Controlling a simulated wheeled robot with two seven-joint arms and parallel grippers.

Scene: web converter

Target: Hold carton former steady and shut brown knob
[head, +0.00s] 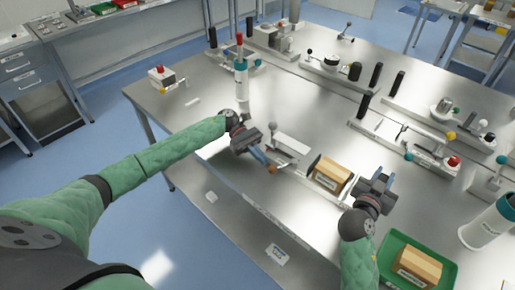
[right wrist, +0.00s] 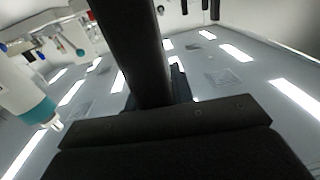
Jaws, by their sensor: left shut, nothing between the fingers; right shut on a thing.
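The brown knob (head: 272,168) is a small ball at the front left of the fixture I take for the carton former (head: 290,143), on the steel table. My left gripper (head: 262,157) is shut and empty, with its fingertips close beside the knob; I cannot tell whether they touch. My right gripper (head: 381,179) is at the fixture's right end, just right of a brown box with dark ends (head: 330,174). It is shut on a dark upright part, apparently the carton former's handle (right wrist: 130,50), which fills the middle of the right wrist view. The gripper hides much of it in the head view.
A green tray (head: 445,272) with another brown box (head: 417,265) lies at the front right. A white bottle (head: 488,226) stands beyond it. Similar fixtures with black posts line the back.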

